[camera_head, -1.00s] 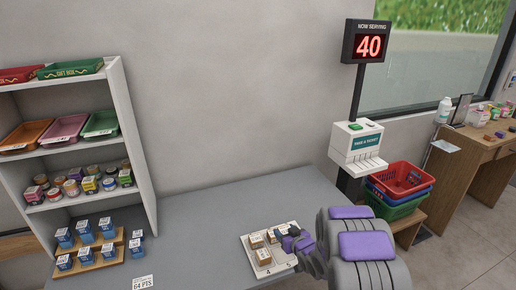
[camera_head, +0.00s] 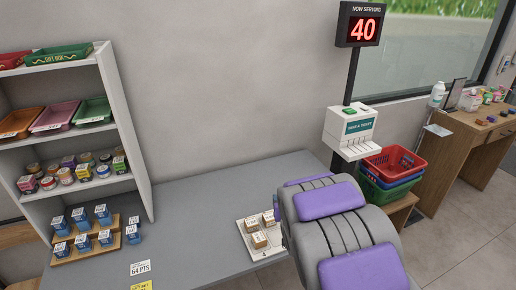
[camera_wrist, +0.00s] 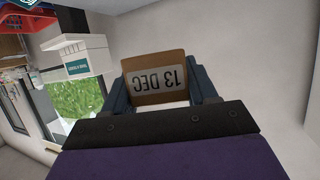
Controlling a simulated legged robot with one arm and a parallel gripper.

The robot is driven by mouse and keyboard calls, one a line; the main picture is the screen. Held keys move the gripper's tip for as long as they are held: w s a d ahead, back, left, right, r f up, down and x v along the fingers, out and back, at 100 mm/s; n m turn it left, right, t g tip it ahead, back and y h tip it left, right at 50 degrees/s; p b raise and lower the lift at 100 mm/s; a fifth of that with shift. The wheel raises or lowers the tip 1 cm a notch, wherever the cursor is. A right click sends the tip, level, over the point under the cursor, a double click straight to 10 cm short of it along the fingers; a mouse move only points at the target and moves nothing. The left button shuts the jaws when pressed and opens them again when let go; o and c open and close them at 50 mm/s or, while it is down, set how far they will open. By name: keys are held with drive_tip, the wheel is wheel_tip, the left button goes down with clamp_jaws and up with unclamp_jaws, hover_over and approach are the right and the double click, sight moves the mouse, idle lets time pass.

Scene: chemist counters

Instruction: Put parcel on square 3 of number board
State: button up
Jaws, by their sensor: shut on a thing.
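My gripper (camera_wrist: 160,84) is shut on a small brown parcel (camera_wrist: 154,62) in the wrist view. Its label reads "13 DEC" and appears upside down, and a dark finger presses on each side. The white number board (camera_head: 242,232) lies on the grey counter, left of my arm. Small brown parcels with white labels stand on it, one of them near the front (camera_head: 259,240). A 4 shows at its front edge. My arm covers its right part, and square 3 cannot be made out.
A white shelf (camera_head: 122,130) with trays, jars and blue boxes stands at the left. A ticket dispenser (camera_head: 350,130) and stacked baskets (camera_head: 392,165) are beyond my arm. The grey counter (camera_head: 190,225) is clear left of the board.

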sight(279, 237)
drive_tip(key=w+f+n+y, duration=0.2)
drive_tip(key=w+f, duration=0.1)
drive_tip(key=f, duration=0.4)
drive_tip(key=w+f+n+y, duration=0.1)
drive_tip(key=w+f+y, duration=0.1)
drive_tip(key=f, duration=0.5)
drive_tip(key=shift+w+n+g, duration=0.3)
drive_tip(key=shift+w+n, duration=0.1)
drive_tip(key=shift+f, duration=0.1)
drive_tip(key=shift+d+f+b, duration=0.1)
drive_tip(key=shift+f+b, duration=0.75)
drive_tip(key=shift+f, duration=3.95)
drive_tip(key=shift+f, duration=0.2)
drive_tip(key=o, duration=1.1)
drive_tip(key=shift+f+b, duration=0.1)
drive_tip(key=shift+b, duration=0.25)
